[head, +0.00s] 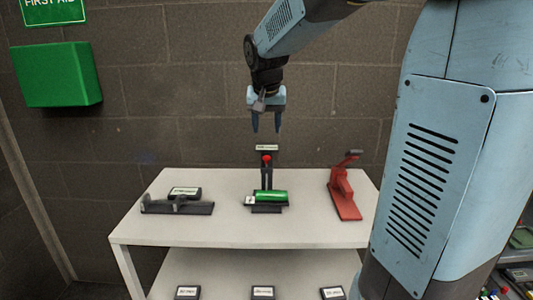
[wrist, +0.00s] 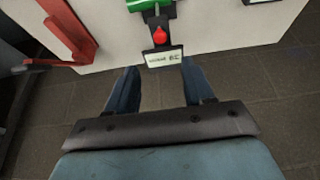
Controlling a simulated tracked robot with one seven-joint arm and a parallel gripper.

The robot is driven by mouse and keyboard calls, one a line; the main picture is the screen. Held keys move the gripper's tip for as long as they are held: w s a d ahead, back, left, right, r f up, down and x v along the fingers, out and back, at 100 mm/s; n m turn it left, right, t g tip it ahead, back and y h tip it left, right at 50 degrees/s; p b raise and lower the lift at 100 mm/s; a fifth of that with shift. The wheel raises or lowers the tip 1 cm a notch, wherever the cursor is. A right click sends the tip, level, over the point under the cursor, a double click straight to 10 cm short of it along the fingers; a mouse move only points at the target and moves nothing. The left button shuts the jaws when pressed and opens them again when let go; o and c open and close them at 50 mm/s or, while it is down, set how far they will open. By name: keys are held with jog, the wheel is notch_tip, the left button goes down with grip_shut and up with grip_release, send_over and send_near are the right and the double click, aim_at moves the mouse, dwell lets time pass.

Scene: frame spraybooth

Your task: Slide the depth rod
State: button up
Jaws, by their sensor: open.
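My gripper (head: 266,129) is open and empty, pointing down above the back of the white table. In the wrist view its two fingers (wrist: 160,72) are apart with only floor between the tips. The middle fixture (head: 266,208) has a green cylinder (head: 271,196), a dark narrow bar (head: 266,178) running back, a red knob (head: 267,158) and a label plate (head: 266,147). The knob (wrist: 159,36) and label (wrist: 163,58) lie just beyond the fingertips in the wrist view, not touched. I cannot tell for certain which part is the depth rod.
A black fixture (head: 178,207) stands on the left of the table (head: 225,232). A red fixture (head: 343,190) with an upright arm stands on the right. Several small labelled blocks lie on the lower shelf (head: 222,270). A brick wall is behind, with a green box (head: 58,75).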

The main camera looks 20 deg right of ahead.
aim_at(267, 157)
jog(key=x, duration=1.1)
jog(key=shift+w+f, duration=0.15)
jog(key=shift+f, duration=0.05)
jog(key=shift+c, duration=0.5)
grip_shut()
